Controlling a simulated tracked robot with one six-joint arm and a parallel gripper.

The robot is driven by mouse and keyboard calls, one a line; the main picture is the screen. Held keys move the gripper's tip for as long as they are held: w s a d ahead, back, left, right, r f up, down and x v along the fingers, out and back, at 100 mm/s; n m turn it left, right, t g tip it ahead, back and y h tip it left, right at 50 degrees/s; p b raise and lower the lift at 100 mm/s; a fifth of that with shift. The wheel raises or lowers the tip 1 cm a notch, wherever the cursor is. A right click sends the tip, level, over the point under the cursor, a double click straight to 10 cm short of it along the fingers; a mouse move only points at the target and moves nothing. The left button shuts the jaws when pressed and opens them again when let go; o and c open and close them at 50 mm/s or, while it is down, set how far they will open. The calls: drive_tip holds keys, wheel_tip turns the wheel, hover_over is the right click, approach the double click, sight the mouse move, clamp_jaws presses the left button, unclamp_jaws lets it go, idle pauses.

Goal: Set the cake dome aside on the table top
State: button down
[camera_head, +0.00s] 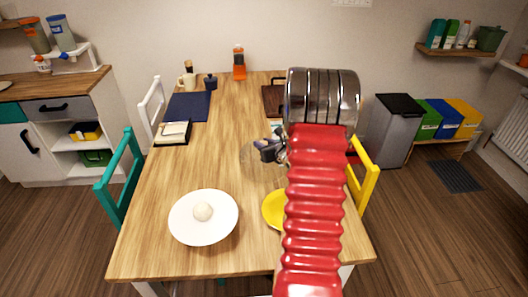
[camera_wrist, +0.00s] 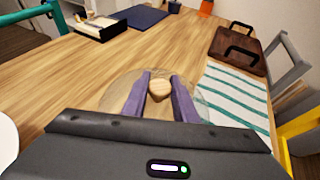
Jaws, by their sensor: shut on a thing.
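The cake dome (camera_wrist: 115,92) is clear, with a round wooden knob (camera_wrist: 159,90). In the wrist view my gripper (camera_wrist: 160,84) is shut on the knob, one purple-grey finger on each side. In the head view the dome (camera_head: 248,157) shows faintly beneath my gripper (camera_head: 270,152), over the middle of the table top (camera_head: 185,165). I cannot tell whether its rim touches the wood. My red arm hides part of the right side of the table.
A white plate (camera_head: 190,227) with a pale round thing on it and a yellow plate (camera_head: 271,211) are at the near end. A striped cloth (camera_wrist: 232,100) and a brown handled tray (camera_wrist: 226,48) lie right of the dome.

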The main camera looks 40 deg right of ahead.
drive_tip(key=shift+f, duration=1.85)
drive_tip(key=shift+f, duration=0.15)
drive_tip(key=c, duration=1.4)
unclamp_jaws()
drive_tip(key=shift+c, duration=0.2)
drive_tip(key=shift+r, duration=0.2)
drive_tip(key=v, duration=1.2)
